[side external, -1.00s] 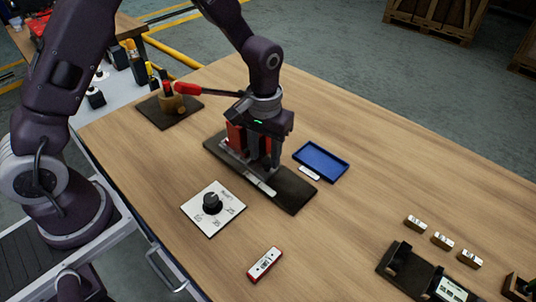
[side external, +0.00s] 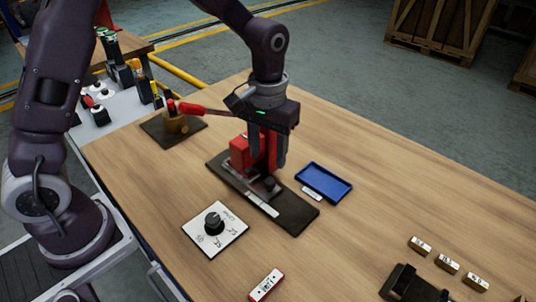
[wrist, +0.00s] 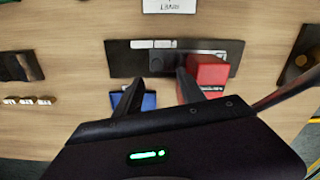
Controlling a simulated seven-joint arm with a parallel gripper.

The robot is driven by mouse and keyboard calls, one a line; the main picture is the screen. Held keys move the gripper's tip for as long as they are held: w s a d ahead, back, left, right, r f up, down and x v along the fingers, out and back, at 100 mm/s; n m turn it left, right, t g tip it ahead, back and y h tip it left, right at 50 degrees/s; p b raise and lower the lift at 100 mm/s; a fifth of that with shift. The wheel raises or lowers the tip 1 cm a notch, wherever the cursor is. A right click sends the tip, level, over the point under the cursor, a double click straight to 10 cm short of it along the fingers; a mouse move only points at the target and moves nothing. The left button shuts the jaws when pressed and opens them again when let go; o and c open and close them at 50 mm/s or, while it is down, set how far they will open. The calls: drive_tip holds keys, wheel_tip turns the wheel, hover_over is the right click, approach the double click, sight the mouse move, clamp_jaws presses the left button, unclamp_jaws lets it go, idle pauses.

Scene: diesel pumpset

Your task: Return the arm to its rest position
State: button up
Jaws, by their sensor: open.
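My gripper (side external: 265,160) is above the dark base plate (side external: 297,217) on the wooden table, beside a red block (side external: 239,151) that stands on that plate. In the wrist view my gripper (wrist: 160,85) has its two fingers spread, with nothing between them. The red block (wrist: 207,72) is close by the right finger there. In the side view the fingers partly hide the fixture on the plate, so I cannot tell whether they touch it.
A blue tray (side external: 324,182) lies right of the plate. A dial card (side external: 215,229) and a red-and-white labelled block (side external: 266,285) are in front. A red-handled lever (side external: 205,110) on a brass fitting (side external: 174,122) stands behind left. Several small brass blocks (side external: 447,264) lie at right.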

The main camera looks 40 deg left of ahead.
drive_tip(key=s+a+r+t, duration=0.15)
drive_tip(key=s+r, duration=0.25)
drive_tip(key=r, duration=0.4)
drive_tip(key=s+a+r+m+t, duration=0.1)
drive_tip(key=s+a+r+t, duration=0.1)
drive_tip(key=s, duration=0.7)
drive_tip(key=s+a+r+m+t, duration=0.1)
drive_tip(key=s+a+r+t, duration=0.1)
drive_tip(key=s+r, duration=0.3)
drive_tip(key=s, duration=0.4)
drive_tip(key=shift+s+a+m, duration=0.2)
drive_tip(key=shift+m, duration=0.1)
